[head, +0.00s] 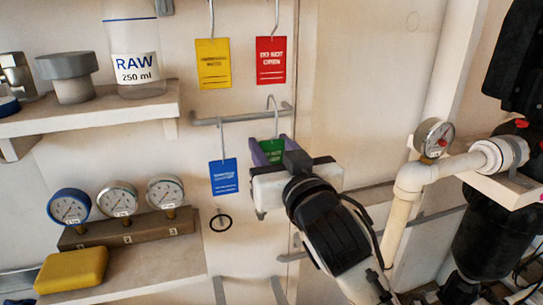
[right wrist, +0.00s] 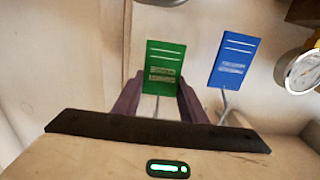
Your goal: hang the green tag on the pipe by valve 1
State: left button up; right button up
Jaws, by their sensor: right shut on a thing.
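The green tag (head: 271,154) is between the purple fingers of my right gripper (head: 268,150), which is shut on it. Its wire hook rises above the grey rail (head: 235,118); I cannot tell whether it still rests on the rail. In the right wrist view, the green tag (right wrist: 164,62) stands out between the two fingers of the right gripper (right wrist: 160,92). A white pipe (head: 412,178) with a gauge (head: 434,138) runs at the right in the head view. No valve number is readable. My left gripper is not in view.
A blue tag (head: 224,177) hangs from the same rail, just left of my right gripper. Yellow (head: 213,63) and red (head: 271,60) tags hang above. Shelves at left hold a bottle (head: 134,45), several gauges and a yellow sponge (head: 72,270). A black cylinder (head: 485,240) stands at right.

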jog(key=shift+s+r, duration=0.3)
jog(key=shift+r, duration=0.3)
jog(key=p+v, duration=1.1)
jog(key=v, duration=0.6)
jog(key=s+d+f+m+h, duration=0.1)
jog(key=s+d+f+h, duration=0.1)
jog(key=d+f, duration=0.3)
jog(key=s+d+f+m+h, duration=0.2)
jog(key=s+d+f+h, duration=0.1)
jog(key=d, duration=0.7)
jog(key=shift+d+f+m+t+h, duration=0.3)
jog(key=shift+d+f+t, duration=0.1)
jog(key=shift+f, duration=0.5)
jog(key=shift+w+a, duration=0.1)
